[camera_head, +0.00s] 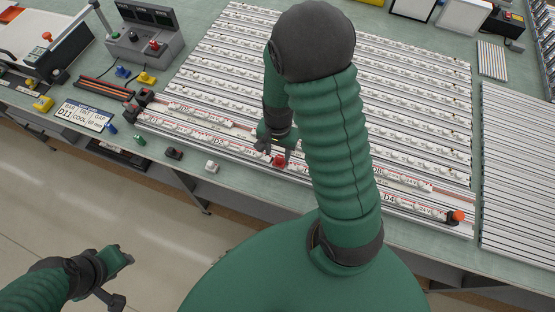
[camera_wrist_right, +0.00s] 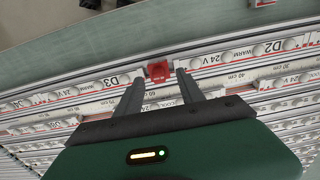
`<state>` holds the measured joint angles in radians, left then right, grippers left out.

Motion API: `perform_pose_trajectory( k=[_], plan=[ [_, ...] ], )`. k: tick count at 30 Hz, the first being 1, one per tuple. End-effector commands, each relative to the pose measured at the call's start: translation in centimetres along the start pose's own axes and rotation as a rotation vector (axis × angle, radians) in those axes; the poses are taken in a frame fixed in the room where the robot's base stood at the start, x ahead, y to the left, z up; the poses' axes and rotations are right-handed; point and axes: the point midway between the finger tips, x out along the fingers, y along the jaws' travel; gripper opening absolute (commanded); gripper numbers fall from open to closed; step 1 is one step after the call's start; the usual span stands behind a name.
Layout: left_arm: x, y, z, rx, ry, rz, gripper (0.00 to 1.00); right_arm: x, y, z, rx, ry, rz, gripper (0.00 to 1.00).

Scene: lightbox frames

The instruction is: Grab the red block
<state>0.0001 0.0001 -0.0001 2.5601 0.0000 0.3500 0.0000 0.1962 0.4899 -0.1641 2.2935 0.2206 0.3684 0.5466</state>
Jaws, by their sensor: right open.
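The small red block (camera_head: 279,161) sits at the front edge of the rack of white light strips, near the middle of the head view. In the right wrist view the block (camera_wrist_right: 159,71) shows between and just beyond the tips of my right gripper (camera_wrist_right: 160,79). That gripper is open, with one finger on each side of the block in the picture; I cannot tell whether either touches it. In the head view my right gripper (camera_head: 277,150) is right at the block. My left gripper (camera_head: 118,277) is at the lower left, away from the bench; its jaw state is unclear.
The light-strip rack (camera_head: 225,45) covers most of the green bench. A black block (camera_head: 174,153) and a white block (camera_head: 212,167) lie on the front bench edge. A grey control box (camera_head: 145,45) stands at upper left. An orange knob (camera_head: 458,216) is at right.

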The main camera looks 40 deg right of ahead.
Motion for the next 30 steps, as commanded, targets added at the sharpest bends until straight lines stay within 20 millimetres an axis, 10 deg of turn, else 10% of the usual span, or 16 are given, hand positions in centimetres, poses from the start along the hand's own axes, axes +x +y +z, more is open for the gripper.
perform_pose_trajectory(
  k=[7,15,25,30],
  plan=[
    [-0.5,0.0,-0.1,0.0,0.0,0.0,0.36,4.3,-0.2,-0.2,0.0,-0.005,0.006,0.45],
    [-0.5,0.0,-0.1,0.0,0.0,0.0,0.36,4.9,-0.3,-0.1,-0.001,0.0,0.003,0.45],
    [-0.5,0.0,-0.1,0.0,0.0,0.0,0.36,4.8,-0.3,-0.2,-0.001,-0.001,0.003,0.02],
    [-0.5,0.0,-0.1,0.0,0.0,0.0,0.36,4.8,-0.3,-0.2,-0.001,-0.001,0.003,0.0]
  ],
)
